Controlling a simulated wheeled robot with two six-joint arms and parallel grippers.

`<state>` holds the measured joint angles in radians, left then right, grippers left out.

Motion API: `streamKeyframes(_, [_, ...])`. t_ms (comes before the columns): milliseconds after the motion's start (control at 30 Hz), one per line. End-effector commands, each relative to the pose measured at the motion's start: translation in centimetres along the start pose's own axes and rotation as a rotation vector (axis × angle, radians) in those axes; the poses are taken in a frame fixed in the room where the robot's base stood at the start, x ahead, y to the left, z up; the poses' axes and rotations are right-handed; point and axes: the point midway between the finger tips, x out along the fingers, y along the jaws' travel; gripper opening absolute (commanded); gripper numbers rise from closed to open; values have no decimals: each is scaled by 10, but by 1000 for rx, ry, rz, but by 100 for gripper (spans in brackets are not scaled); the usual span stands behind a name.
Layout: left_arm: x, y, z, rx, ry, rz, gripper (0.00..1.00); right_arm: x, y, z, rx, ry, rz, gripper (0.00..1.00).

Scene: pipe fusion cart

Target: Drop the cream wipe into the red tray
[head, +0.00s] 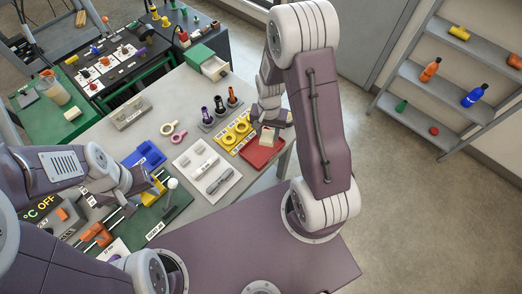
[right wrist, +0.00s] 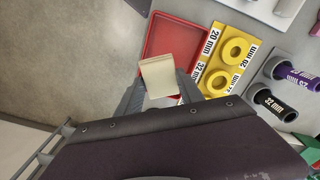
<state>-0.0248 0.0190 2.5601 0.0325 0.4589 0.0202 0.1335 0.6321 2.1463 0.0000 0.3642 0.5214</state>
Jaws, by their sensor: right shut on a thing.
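The cream wipe (head: 268,137) is held in my right gripper (head: 270,118). In the right wrist view the wipe (right wrist: 158,78) sits between the fingers of the right gripper (right wrist: 160,92). The red tray (head: 258,157) lies at the right edge of the grey table. In the head view the wipe overlaps the upper part of the tray. In the right wrist view the tray (right wrist: 172,24) shows just beyond the wipe, its near part hidden by wipe and gripper. My left gripper (head: 150,186) is over the green board beside a yellow part; its fingers are unclear.
A yellow ring holder (head: 237,134) stands directly beside the tray, with dark pipe pieces (head: 220,107) behind it. Open floor is to the right, before a shelf (head: 440,85).

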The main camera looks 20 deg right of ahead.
Motion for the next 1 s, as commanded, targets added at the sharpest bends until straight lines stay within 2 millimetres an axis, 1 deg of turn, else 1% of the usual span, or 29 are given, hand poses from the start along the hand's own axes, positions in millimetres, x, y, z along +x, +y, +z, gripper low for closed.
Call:
streamKeyframes(33, [10,0,1,0,0,0,36,10,0,0,0,0,0,0])
streamKeyframes(300, [9,0,1,0,0,0,36,9,0,0,0,0,0,0])
streamKeyframes(333, [9,0,1,0,0,0,36,9,0,0,0,0,0,50])
streamKeyframes(367, [9,0,1,0,0,0,36,9,0,0,0,0,0,58])
streamKeyframes(400, [9,0,1,0,0,0,36,9,0,0,0,0,0,69])
streamKeyframes(667, [9,0,1,0,0,0,36,9,0,0,0,0,0,70])
streamKeyframes(767, [9,0,1,0,0,0,36,5,0,-1,0,3,-1,70])
streamKeyframes(867, [11,0,1,0,0,0,36,-12,-1,-2,0,6,-3,70])
streamKeyframes(1000, [13,0,1,0,0,0,36,-44,-1,-2,0,7,-4,70])
